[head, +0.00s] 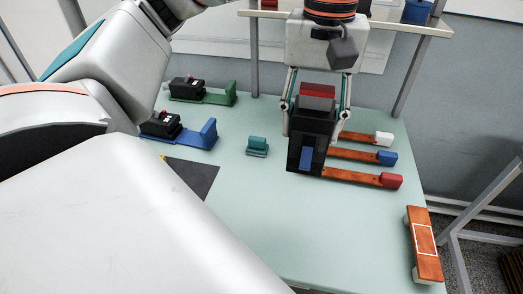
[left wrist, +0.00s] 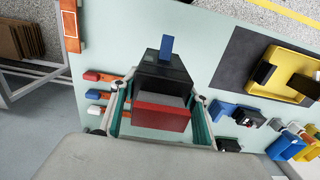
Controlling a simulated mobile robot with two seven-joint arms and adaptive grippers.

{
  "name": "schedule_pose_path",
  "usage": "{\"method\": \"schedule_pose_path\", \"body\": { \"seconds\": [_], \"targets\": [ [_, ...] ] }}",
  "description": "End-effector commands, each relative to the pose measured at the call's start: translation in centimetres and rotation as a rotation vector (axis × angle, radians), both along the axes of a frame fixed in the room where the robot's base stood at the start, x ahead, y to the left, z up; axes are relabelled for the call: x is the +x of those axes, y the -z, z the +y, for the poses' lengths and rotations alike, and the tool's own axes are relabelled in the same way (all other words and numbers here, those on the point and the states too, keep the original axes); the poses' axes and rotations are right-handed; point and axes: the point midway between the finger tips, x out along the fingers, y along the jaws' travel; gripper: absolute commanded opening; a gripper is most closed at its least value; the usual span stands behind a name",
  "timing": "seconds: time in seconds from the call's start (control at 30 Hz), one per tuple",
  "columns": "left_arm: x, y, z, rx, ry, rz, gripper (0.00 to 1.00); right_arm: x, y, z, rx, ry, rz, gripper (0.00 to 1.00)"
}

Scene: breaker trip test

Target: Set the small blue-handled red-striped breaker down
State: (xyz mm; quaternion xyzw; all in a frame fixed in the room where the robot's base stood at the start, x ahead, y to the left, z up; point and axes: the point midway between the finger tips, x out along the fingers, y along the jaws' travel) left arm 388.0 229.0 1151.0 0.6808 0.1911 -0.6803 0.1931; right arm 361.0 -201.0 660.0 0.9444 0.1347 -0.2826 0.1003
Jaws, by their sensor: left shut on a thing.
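The breaker (head: 312,138) has a black body, a blue handle (head: 306,158) on its near face and a red stripe (head: 318,89) near its top. My left gripper (head: 314,128) comes down from above, with one finger on each side of the breaker, shut on it. In the left wrist view the breaker (left wrist: 163,78) sits between the two fingers, the blue handle (left wrist: 167,44) pointing away and the red part (left wrist: 160,117) nearest the camera. It is over the pale green table (head: 270,215); I cannot tell whether its base touches. My right gripper is not in view.
Beside the breaker lie orange bars with white (head: 384,139), blue (head: 388,158) and red (head: 391,181) ends. A small teal block (head: 257,145) and black devices with green (head: 220,98) and blue (head: 208,134) brackets stand left. An orange, white-outlined piece (head: 424,244) lies near the right edge.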

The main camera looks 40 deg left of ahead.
Motion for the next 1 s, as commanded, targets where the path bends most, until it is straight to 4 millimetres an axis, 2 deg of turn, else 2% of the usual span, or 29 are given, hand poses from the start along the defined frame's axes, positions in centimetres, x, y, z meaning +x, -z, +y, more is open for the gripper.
{"method": "schedule_pose_path", "body": {
  "seconds": [0.17, 0.5, 0.7, 0.8, 1.0],
  "targets": [
    [-0.1, 2.3, 0.0, 0.0, 0.002, 0.004, 0.08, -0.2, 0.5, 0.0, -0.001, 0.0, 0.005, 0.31],
    [-0.1, 10.0, 0.0, 0.0, 0.0, 0.007, 0.08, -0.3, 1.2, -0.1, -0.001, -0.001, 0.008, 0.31],
    [-0.1, 14.0, 0.0, -0.001, 0.0, 0.005, 0.08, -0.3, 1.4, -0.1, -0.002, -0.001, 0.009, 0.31],
    [-0.1, 15.3, 0.0, -0.001, 0.0, 0.003, 0.08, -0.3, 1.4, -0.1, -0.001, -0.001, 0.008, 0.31],
    [0.0, 16.6, 0.0, -0.001, 0.0, 0.0, 0.08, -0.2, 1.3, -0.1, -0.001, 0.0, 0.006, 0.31]
  ]
}}
